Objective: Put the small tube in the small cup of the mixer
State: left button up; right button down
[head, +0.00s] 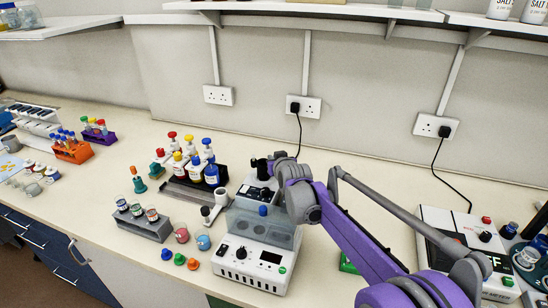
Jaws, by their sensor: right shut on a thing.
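My purple right arm comes in from the lower right. Its grey wrist reaches over the middle of the bench. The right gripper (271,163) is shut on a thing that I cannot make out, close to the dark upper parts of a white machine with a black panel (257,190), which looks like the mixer. Whether they touch I cannot tell. The small cup of the mixer is not clear at this size. I cannot pick out the small tube for sure. My left gripper is not in view.
A white device (248,268) with a clear box and a blue cap (263,211) stands in front. Left are a grey rack (146,228), a bottle tray, an orange tube rack (73,153) and loose caps. Bench behind my arm is clear.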

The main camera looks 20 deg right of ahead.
jog(key=shift+f, duration=0.2)
dwell(0.3)
jog(key=c, duration=0.9)
grip_release()
jog(key=shift+r, duration=0.1)
notch_tip(320, 180, up, 10)
jog(key=shift+f, duration=0.1)
